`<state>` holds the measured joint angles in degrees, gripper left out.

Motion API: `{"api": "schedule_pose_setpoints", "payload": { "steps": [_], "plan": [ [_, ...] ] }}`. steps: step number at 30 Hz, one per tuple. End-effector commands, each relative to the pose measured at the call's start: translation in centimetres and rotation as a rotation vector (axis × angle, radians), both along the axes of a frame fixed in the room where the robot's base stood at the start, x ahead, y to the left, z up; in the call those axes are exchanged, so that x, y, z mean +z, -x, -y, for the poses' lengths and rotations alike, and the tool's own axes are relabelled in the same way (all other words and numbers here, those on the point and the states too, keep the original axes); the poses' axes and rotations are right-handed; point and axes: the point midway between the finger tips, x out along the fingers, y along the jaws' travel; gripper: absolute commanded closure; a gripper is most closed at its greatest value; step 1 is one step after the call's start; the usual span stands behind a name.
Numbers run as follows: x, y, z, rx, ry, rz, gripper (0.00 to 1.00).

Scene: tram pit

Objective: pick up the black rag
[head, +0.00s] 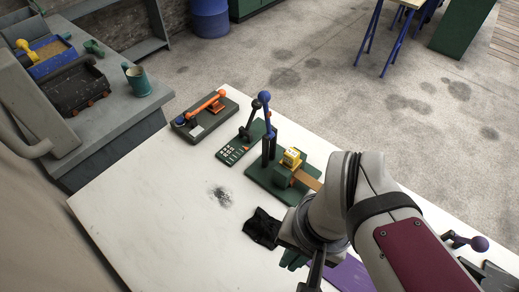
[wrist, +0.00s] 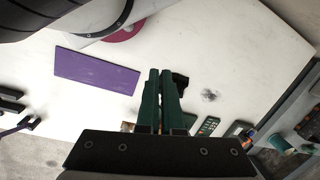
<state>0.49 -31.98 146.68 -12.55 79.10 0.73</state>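The black rag (head: 262,228) lies crumpled on the white tabletop, just left of my gripper (head: 294,259) in the head view. Nothing shows held in the gap. In the head view my arm hides part of the gripper, and the height of the fingertips above the table is hard to judge.
A green fixture with a yellow block (head: 291,158) stands behind the rag. A purple sheet (wrist: 97,72) lies beside my gripper. The white tabletop (head: 150,205) is clear to the left, apart from a dark smudge.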

Motion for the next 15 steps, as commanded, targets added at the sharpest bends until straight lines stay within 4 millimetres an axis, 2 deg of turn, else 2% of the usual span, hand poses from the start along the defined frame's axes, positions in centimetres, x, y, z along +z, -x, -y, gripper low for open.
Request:
{"api": "schedule_pose_setpoints", "payload": {
  "steps": [1, 2, 15],
  "plan": [
    [0.00, 0.00, 0.00, 0.000, 0.000, 0.000, 0.86],
    [0.00, 0.00, 0.00, 0.000, 0.000, 0.000, 0.80],
    [0.00, 0.00, 0.00, 0.000, 0.000, 0.000, 0.01]
  ]
}}
